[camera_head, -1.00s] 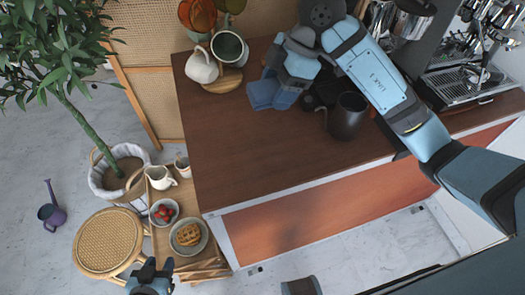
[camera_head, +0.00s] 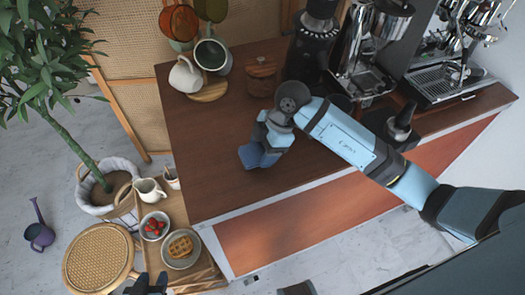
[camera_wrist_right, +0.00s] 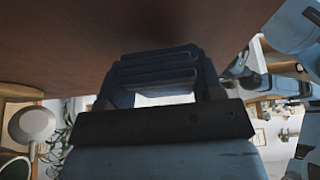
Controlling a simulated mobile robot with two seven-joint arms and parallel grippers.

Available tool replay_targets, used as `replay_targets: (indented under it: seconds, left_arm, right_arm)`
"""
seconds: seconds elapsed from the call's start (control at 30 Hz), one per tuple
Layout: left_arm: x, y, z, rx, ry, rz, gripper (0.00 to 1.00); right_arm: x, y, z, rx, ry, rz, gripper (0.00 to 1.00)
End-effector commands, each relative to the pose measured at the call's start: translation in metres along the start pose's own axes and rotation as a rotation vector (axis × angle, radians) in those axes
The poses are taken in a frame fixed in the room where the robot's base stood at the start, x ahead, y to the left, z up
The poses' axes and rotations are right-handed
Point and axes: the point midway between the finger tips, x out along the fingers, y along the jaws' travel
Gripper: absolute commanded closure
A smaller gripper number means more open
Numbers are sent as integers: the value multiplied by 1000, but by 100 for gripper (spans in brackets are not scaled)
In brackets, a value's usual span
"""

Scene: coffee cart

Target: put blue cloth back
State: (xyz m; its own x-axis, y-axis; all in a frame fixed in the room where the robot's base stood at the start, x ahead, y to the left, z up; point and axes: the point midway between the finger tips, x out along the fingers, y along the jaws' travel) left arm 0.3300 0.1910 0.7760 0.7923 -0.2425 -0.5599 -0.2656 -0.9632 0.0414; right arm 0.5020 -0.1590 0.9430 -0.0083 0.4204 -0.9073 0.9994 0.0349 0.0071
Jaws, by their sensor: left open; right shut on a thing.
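The blue cloth (camera_head: 250,156) is a folded bundle near the front of the dark wooden counter (camera_head: 215,180), left of its middle. My right gripper (camera_head: 264,148) is shut on the cloth, reaching in from the right. In the right wrist view the folded cloth (camera_wrist_right: 155,72) shows as stacked layers between the two fingers, close to the brown surface. I cannot tell whether the cloth touches the counter. My left gripper (camera_head: 148,284) is at the bottom edge, low in front of the side shelf, open and away from the cloth; nothing shows in it.
A white pitcher (camera_head: 184,76) and hanging mugs stand at the back left. A wooden-lidded canister (camera_head: 262,76), a black grinder (camera_head: 313,45) and espresso machines fill the back and right. A side shelf holds a waffle plate (camera_head: 181,248) and a strawberry bowl (camera_head: 154,226).

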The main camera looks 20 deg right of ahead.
Motion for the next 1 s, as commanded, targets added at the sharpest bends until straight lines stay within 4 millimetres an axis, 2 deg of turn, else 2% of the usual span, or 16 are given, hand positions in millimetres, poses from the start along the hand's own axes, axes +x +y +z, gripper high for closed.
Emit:
replay_targets:
  seconds: [0.1,0.37,0.8,0.83,0.93,1.0]
  left_arm:
    - [0,0,0,-1,0,0,60]
    - [0,0,-1,-2,1,0,60]
    - [0,0,-1,-1,2,0,60]
    - [0,0,-1,-1,2,0,60]
    - [1,0,0,-1,2,0,60]
    - [1,0,0,-1,2,0,60]
  right_arm:
    - [9,0,4,1,1,0,85]
    - [10,0,4,0,0,0,85]
    - [22,-1,10,1,-2,-3,85]
    - [22,-1,10,2,-2,-4,37]
    - [24,-2,11,3,-4,-7,14]
    - [25,-3,12,3,-5,-10,14]
